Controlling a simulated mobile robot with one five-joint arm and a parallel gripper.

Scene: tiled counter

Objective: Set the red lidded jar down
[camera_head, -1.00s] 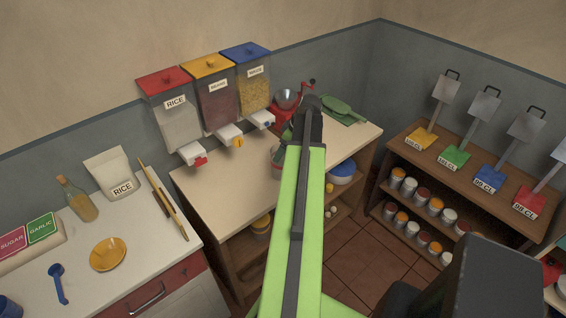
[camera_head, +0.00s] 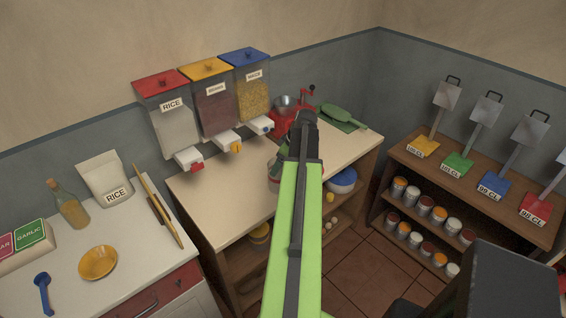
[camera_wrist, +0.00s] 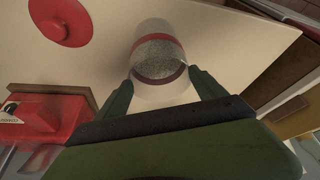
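The jar (camera_wrist: 158,38) is clear, with a red band and grey grainy contents. In the wrist view it sits between my gripper's two dark green fingers (camera_wrist: 161,78), which appear to press on its sides. A round red lid with a knob (camera_wrist: 60,22) lies apart from it on the pale counter (camera_wrist: 225,45). In the head view my gripper (camera_head: 294,150) is over the middle counter and my arm hides most of the jar (camera_head: 273,176). I cannot tell whether the jar's base touches the counter.
A red grinder (camera_head: 284,120) stands at the back of the counter, near a green scoop (camera_head: 340,115). Three wall dispensers (camera_head: 212,98) hang behind. A blue bowl (camera_head: 343,181) is at the right, under the counter top. The counter left of the jar is clear.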

